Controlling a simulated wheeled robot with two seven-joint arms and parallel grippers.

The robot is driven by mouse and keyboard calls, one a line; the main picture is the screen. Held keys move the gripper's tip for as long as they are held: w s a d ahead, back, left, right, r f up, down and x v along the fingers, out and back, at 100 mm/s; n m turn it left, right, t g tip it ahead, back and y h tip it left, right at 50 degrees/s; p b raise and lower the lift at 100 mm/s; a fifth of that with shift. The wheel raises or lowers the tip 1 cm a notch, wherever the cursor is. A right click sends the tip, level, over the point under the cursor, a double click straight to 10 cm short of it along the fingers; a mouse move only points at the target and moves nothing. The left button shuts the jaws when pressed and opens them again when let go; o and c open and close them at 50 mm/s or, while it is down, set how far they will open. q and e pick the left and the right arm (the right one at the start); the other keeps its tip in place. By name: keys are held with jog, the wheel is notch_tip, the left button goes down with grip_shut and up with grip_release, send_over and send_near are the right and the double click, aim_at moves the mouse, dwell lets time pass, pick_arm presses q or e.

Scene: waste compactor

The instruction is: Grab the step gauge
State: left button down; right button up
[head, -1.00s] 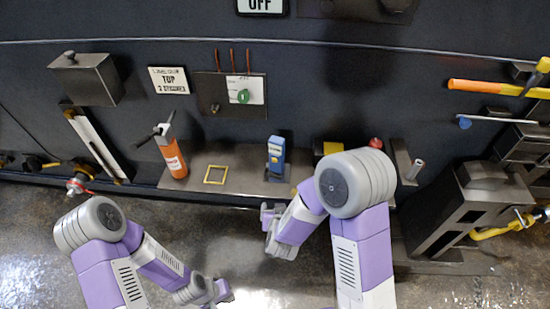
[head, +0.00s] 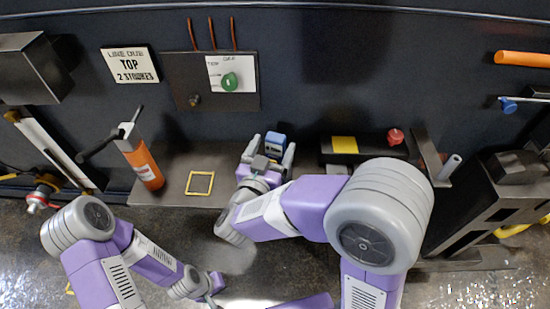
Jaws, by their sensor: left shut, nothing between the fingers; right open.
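A small blue upright object (head: 275,141), which I take to be the step gauge, stands on the grey shelf (head: 165,191) below the wall panel. Only its upper part shows; my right gripper hides the rest. My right gripper (head: 268,153) is open in front of it, with one finger to each side of the blue object in the picture. I cannot tell whether the fingers touch it. My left gripper (head: 214,292) is shut and empty, low over the floor, well away from the shelf.
A dark box with a yellow patch (head: 344,145) and a red knob (head: 395,136) are to the right. A grey metal stand (head: 478,203) is far right.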

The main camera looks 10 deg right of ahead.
aim_at(278, 137)
jog(key=b+x, duration=0.1)
jog(key=x, duration=0.3)
jog(key=shift+w+d+f, duration=0.1)
jog(key=shift+w+d, duration=0.05)
jog(key=shift+w, duration=0.05)
jog(key=shift+c, duration=0.5)
grip_shut()
